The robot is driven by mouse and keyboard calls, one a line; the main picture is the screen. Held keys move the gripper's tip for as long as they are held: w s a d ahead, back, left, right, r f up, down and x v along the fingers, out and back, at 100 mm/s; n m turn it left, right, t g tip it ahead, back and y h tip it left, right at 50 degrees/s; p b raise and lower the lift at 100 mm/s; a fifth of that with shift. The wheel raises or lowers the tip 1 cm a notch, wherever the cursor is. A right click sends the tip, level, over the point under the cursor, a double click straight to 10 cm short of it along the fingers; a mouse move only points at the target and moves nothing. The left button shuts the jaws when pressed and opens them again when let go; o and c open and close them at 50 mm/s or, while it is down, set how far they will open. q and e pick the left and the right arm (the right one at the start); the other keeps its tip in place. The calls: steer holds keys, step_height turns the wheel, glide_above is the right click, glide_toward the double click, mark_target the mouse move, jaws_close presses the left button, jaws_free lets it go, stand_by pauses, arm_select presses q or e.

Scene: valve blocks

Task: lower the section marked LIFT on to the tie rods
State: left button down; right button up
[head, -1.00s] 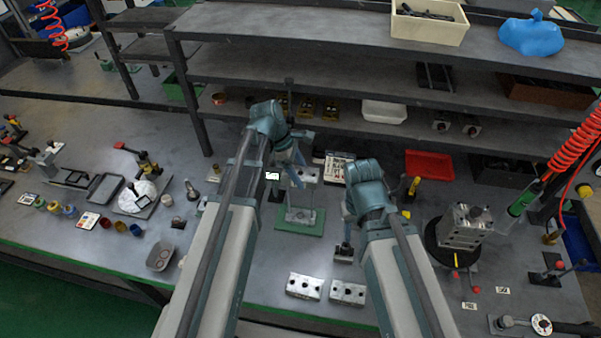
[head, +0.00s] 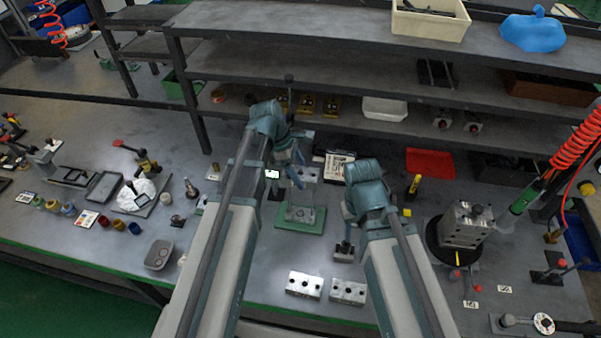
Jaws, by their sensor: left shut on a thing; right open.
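A silver valve section (head: 309,174) is held in my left gripper (head: 297,178), over the stack stand at mid-table. The stand has a green base plate (head: 312,226) and a metal block (head: 300,214) low on it. The tie rods are thin and partly hidden by the section and my arm, so I cannot tell whether the section is around them. I cannot read a LIFT mark on it. My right gripper (head: 345,244) is open, pointing down, to the right of and nearer than the green plate, just above a small dark block (head: 343,256).
Two silver blocks (head: 304,285) (head: 348,292) lie near the front edge. A round dark stand with a metal block stack (head: 465,225) is to the right. A red tray (head: 430,163) and the shelf (head: 340,60) are behind.

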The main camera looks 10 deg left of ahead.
mark_target(284, 171)
arm_select(q)
step_height(284, 171, down, 12)
steer(key=b, duration=1.1)
steer(key=shift+r+b, duration=0.15)
steer(key=shift+b, duration=0.15)
stand_by(3.8)
jaws_free()
steer(key=shift+r, duration=0.2)
steer(key=p+v, duration=1.2)
steer(key=shift+a+r, duration=0.15)
steer(key=shift+r, duration=0.15)
steer(key=shift+a+r+p, duration=0.25)
steer(key=shift+r+p, duration=0.1)
